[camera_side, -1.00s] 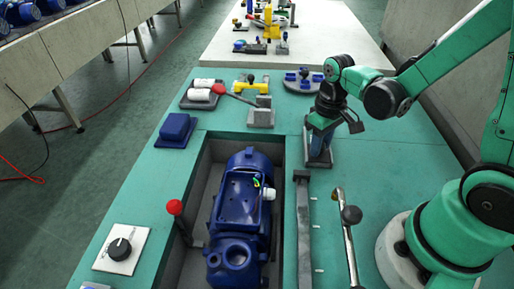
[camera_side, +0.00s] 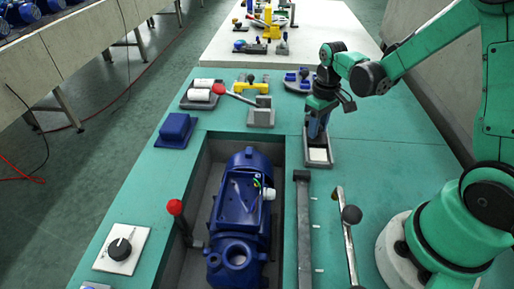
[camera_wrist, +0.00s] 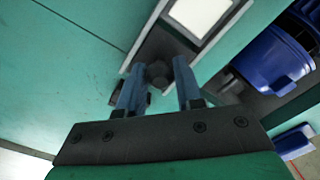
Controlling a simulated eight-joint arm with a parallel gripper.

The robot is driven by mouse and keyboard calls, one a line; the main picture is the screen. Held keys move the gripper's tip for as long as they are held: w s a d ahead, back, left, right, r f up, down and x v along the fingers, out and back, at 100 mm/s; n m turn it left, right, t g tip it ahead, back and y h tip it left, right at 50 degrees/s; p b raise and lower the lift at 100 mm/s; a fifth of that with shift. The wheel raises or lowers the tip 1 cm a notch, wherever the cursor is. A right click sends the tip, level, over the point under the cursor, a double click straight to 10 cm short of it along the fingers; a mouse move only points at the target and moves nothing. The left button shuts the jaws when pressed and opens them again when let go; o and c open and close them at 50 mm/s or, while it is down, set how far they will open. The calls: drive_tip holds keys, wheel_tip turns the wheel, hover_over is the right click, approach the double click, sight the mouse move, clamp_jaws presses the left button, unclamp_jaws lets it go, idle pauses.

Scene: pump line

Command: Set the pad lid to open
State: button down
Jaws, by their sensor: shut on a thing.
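The pad (camera_side: 317,153) is a small grey-framed tray with a white face, lying on the green bench; its white face is uncovered. It also shows at the top of the wrist view (camera_wrist: 200,12). The dark grey lid (camera_wrist: 172,42) is at the near end of the pad in the wrist view, seemingly swung up off it; its exact angle is hard to tell. Its round dark knob (camera_wrist: 158,73) sits between the fingers of my gripper (camera_wrist: 160,66), which is shut on it. In the side view my gripper (camera_side: 318,130) is at the pad's far end and hides the lid.
A blue motor (camera_side: 240,210) lies in a recess left of the pad. A red-tipped lever (camera_side: 240,98), a blue block (camera_side: 176,130) and a black-knobbed lever (camera_side: 348,230) stand around. Bare green bench lies right of the pad.

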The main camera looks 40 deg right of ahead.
drive_tip(key=shift+w+d, duration=0.15)
drive_tip(key=shift+d, duration=0.05)
drive_tip(key=c, duration=0.6)
unclamp_jaws()
drive_tip(key=shift+r, duration=2.85)
drive_tip(key=shift+a, duration=0.1)
drive_tip(key=shift+a+r+t, duration=0.25)
drive_tip(key=shift+t, duration=0.05)
drive_tip(key=shift+s+a+r+t, duration=0.85)
drive_tip(key=shift+a+t, duration=0.3)
drive_tip(key=shift+a, duration=0.3)
drive_tip(key=shift+s+a+r+t, duration=0.85)
drive_tip(key=shift+a+t, duration=0.25)
drive_tip(key=shift+a, duration=0.35)
drive_tip(key=shift+s+a+r+t, duration=0.7)
drive_tip(key=shift+a+r+t, duration=0.35)
drive_tip(key=shift+a, duration=0.4)
